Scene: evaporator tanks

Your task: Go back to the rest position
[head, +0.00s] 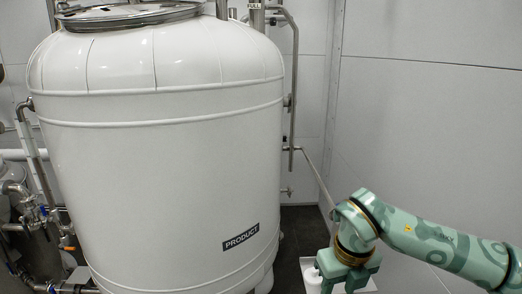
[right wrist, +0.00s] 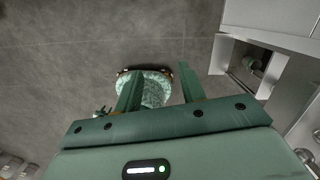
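My right arm comes in from the right in the head view, and its green gripper (head: 346,277) points down at the bottom edge, to the right of the tank. Its fingertips are cut off there. In the right wrist view the two fingers of the right gripper (right wrist: 158,72) stand apart with nothing held between them, so it is open. Grey floor shows beyond them. My left arm and left gripper are in neither view.
A large white tank (head: 160,170) labelled PRODUCT fills the left and middle. Steel pipes and valves (head: 35,210) stand at its left; a thin pipe (head: 295,90) runs along its right. A light wall (head: 430,120) lies behind my arm. An open white box (right wrist: 238,68) is beside the gripper.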

